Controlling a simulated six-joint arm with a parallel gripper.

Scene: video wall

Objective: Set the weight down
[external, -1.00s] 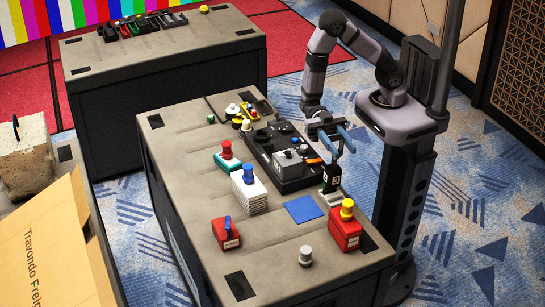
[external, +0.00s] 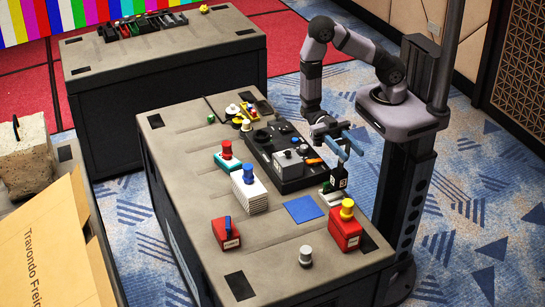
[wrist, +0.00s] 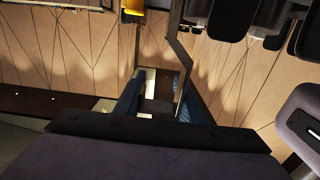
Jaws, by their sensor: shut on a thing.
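The weight (external: 339,178) looks like a small dark block with a pale label in the external view. It hangs under my gripper (external: 345,141), whose blue fingers are shut on its upper part. It is close above or beside a small white base (external: 330,196); I cannot tell whether they touch. In the wrist view my gripper (wrist: 158,108) shows as two blue-sided fingers with a dark shape between them. The weight's lower end is hard to make out there.
A blue square mat (external: 305,209) lies clear on the table. A red box with a yellow knob (external: 345,233) stands close in front of the weight. A black tray with a grey block (external: 289,163) is to the left. A grey knob (external: 305,256) stands near the front.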

